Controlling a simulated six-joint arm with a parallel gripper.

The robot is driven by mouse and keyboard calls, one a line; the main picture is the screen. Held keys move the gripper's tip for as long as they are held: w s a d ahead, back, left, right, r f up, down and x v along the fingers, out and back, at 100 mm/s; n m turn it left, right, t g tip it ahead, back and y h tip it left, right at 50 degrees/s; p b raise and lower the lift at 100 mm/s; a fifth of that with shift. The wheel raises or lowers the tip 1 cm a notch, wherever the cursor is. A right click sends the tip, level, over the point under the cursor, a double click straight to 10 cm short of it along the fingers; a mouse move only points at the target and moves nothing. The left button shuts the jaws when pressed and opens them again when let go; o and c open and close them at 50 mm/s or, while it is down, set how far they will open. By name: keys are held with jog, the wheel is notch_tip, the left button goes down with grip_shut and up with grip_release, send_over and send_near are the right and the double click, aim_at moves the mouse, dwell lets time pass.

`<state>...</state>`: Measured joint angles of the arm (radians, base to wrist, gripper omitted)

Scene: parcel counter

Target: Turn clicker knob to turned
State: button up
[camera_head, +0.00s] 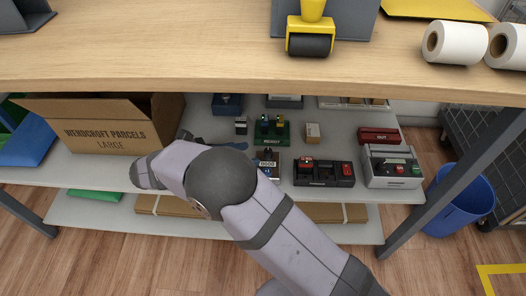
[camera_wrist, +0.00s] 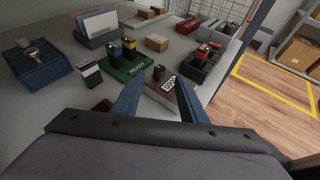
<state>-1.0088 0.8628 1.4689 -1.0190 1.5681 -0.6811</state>
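The clicker is a small box with a white number label (camera_wrist: 169,82) and a dark round knob (camera_wrist: 159,72) on top. In the wrist view the knob shows beyond my fingertips, roughly between them in line. My gripper (camera_wrist: 158,92) has its two blue fingers apart with nothing between them. The clicker (camera_head: 267,163) also shows in the head view on the shelf, partly hidden behind my arm. I cannot tell the knob's angle from these frames.
A green READY block (camera_wrist: 125,68) stands just left of the clicker. A blue device (camera_wrist: 33,68) is farther left. A dark tray with red parts (camera_head: 323,172) and a grey button box (camera_head: 392,166) are to the right. The tabletop (camera_head: 180,50) overhangs the shelf.

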aim_at(267, 151)
jog(key=shift+b+x, duration=1.1)
jog(key=shift+x, duration=2.3)
grip_shut()
